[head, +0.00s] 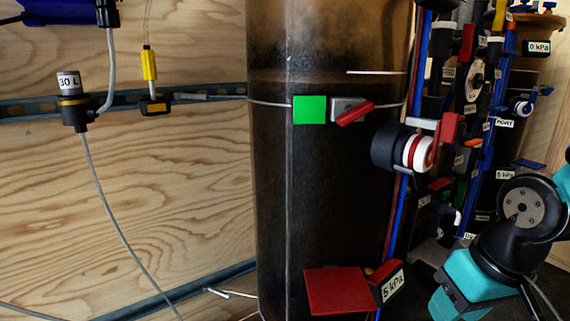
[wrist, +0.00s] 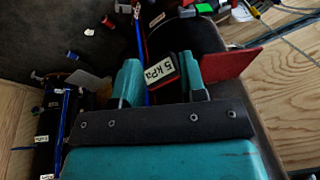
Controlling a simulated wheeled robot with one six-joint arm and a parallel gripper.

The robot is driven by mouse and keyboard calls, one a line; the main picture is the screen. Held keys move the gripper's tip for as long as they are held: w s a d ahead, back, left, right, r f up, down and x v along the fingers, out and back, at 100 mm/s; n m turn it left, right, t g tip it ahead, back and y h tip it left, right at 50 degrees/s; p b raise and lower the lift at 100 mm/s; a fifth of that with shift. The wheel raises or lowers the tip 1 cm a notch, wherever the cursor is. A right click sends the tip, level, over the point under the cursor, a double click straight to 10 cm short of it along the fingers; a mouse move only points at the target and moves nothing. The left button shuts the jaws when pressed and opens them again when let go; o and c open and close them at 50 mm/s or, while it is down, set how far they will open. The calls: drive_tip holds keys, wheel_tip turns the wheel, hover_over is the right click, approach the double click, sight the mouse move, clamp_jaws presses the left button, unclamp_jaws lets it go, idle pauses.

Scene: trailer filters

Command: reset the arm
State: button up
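My arm (head: 522,207), teal and black, stands at the lower right of the head view. My gripper (wrist: 158,75) shows in the wrist view with its two teal fingers apart. A dark block with a red edge and a white "5 kPa" label (wrist: 160,71) appears between the fingers. I cannot tell how far beyond the fingertips it lies, and no grip on it shows. In the head view the "5 kPa" block (head: 391,287) sits beside a red plate (head: 338,291) low on the tank. The red plate also shows right of the fingers in the wrist view (wrist: 232,63).
A tall dark tank (head: 335,190) stands in the middle with a green square (head: 310,110) and a red-handled latch (head: 353,112). Crowded pipes and valves (head: 470,85) fill the right, close to my arm. A "30 L" sensor (head: 74,105) with a cable hangs at left.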

drive_tip(key=s+a+r+n+g+y+p, duration=0.2)
drive_tip(key=s+a+r+n+p, duration=0.45)
drive_tip(key=r, duration=0.75)
wheel_tip(320, 180, up, 35)
drive_tip(key=s+a+m+p, duration=0.1)
drive_tip(key=p, duration=3.4)
drive_tip(key=shift+s+a+f+m, duration=0.15)
drive_tip(key=shift+s+a+m, duration=0.2)
